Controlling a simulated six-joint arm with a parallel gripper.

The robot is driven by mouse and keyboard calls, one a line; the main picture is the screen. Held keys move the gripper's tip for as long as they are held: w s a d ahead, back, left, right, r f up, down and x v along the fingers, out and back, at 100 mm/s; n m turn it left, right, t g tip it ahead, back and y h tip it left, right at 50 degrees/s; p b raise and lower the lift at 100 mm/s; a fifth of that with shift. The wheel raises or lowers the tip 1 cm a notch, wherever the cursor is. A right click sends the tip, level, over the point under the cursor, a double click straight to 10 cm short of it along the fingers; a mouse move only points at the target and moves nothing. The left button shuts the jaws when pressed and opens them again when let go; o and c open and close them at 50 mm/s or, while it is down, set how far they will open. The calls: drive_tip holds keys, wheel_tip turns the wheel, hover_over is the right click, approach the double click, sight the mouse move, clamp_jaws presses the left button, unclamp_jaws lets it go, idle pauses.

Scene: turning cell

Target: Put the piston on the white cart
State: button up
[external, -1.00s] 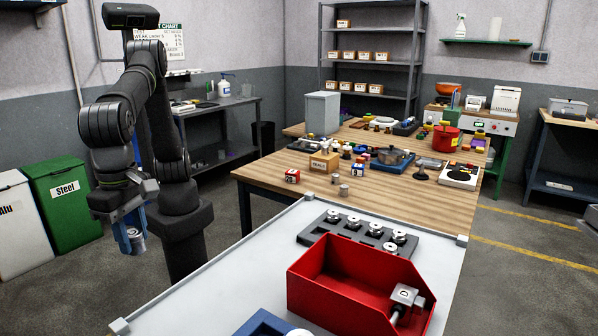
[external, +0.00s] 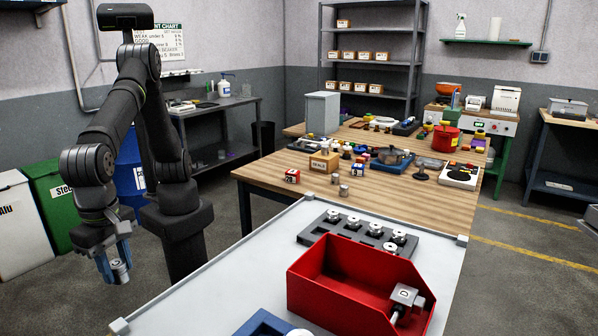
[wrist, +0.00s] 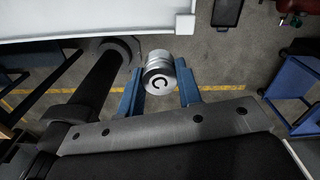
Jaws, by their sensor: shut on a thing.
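A silver metal cylinder marked C, which looks like the piston (wrist: 158,78), is between the blue fingers of my gripper (wrist: 160,92) in the wrist view. In the external view my gripper (external: 115,268) hangs low at the left, shut on this piston (external: 120,270), out past the left edge of the white-topped table (external: 215,285). The held piece is off the floor and clear of the table.
A red bin (external: 335,295) holds a silver part with a rod (external: 406,297). A grey rack (external: 345,238) carries several silver discs. A blue barrel (external: 130,175) and a green Steel bin (external: 52,200) stand near my arm. A blue-framed stand (wrist: 292,85) is at right in the wrist view.

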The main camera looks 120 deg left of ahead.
hover_over(168, 324)
wheel_tip(168, 324, down, 5)
drive_tip(key=shift+f, duration=2.2)
drive_tip(key=o, duration=1)
drive_tip(key=shift+f, duration=0.15)
wheel_tip(168, 324, up, 12)
drive_tip(key=shift+a+r, duration=0.1)
drive_tip(key=shift+r, duration=0.1)
drive_tip(key=shift+f, duration=4.2)
